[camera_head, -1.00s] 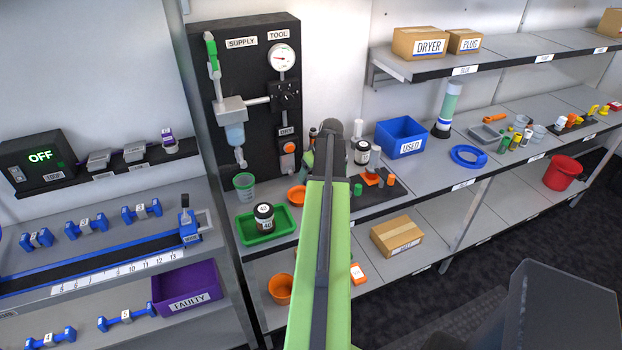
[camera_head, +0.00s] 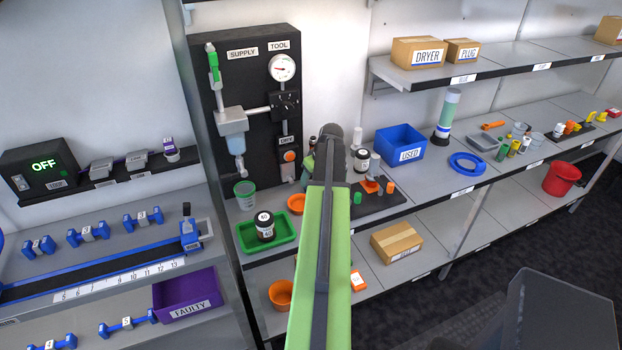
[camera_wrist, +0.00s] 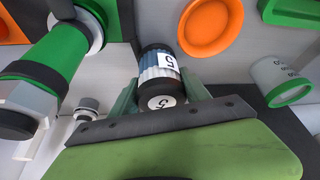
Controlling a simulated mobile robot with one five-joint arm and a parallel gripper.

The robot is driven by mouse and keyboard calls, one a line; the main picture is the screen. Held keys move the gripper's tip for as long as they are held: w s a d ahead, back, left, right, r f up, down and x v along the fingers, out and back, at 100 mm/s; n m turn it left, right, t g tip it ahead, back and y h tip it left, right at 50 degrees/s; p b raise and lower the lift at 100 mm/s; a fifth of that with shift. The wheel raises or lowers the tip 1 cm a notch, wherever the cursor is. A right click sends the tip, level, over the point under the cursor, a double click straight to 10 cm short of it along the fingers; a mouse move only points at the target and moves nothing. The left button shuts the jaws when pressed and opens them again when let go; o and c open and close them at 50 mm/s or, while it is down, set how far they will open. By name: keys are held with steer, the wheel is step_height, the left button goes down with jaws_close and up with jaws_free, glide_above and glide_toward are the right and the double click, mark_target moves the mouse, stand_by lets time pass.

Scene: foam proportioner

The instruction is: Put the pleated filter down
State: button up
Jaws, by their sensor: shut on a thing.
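The pleated filter (camera_wrist: 160,64) is a short cylinder with pale blue-grey pleats, black end caps and a "5" on its side and end. It sits between the green fingers of my gripper (camera_wrist: 158,82) in the wrist view. My gripper is shut on it. In the head view my green arm reaches toward the bench by the supply panel, and the held filter is hidden behind it. In the wrist view an orange dish (camera_wrist: 212,24) lies beyond the filter to the right. I cannot tell whether the filter touches any surface.
A green tray (camera_head: 283,243) holds a jar (camera_head: 264,226) marked 40. A green-rimmed cup (camera_head: 245,194) stands behind it. Another black-capped jar (camera_head: 361,160) and a black mat (camera_head: 392,207) with orange and green parts are right of my arm. A blue USED bin (camera_head: 402,142) stands further right.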

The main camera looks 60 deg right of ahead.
step_height(320, 180, up, 27)
steer(key=p, duration=2.6)
steer(key=s+a+f+n+y+b, duration=0.1)
steer(key=s+a+f+n+b, duration=0.1)
steer(key=s+a+f+b, duration=0.35)
steer(key=s+a+f+n+y+b, duration=0.1)
steer(key=s+a+f+n+b, duration=0.1)
steer(key=s+f+b, duration=0.65)
steer(key=shift+w+a+f+b, duration=0.2)
steer(key=shift+w+f+b, duration=2.1)
steer(key=shift+f, duration=0.05)
steer(key=shift+w+a+f+b, duration=0.2)
steer(key=shift+w+f+b, duration=2.05)
steer(key=shift+f+b, duration=0.1)
steer(key=shift+w+a+f+b, duration=0.2)
steer(key=shift+w+f+b, duration=2.1)
steer(key=o, duration=1.6)
steer(key=shift+r, duration=0.1)
